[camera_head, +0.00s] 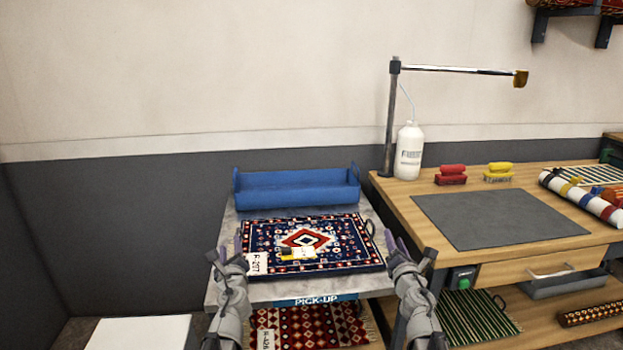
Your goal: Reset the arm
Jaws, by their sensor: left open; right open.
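My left gripper (228,256) is open and empty at the left edge of the grey pick-up table (222,288). My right gripper (408,256) is open and empty at that table's right side, near the wooden bench. Between them lies a tray with a dark blue patterned rug (345,243) on it. A white tag (257,263) marked F-207 is at the rug's left front corner. Neither gripper appears to hold anything.
A blue bin (297,188) stands behind the rug. The wooden bench (408,204) to the right carries a grey mat (490,218), a white bottle (409,150), a red brush (451,175) and a yellow brush (498,172). A lamp-like arm (455,69) overhangs the bench. A red rug (305,326) lies below.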

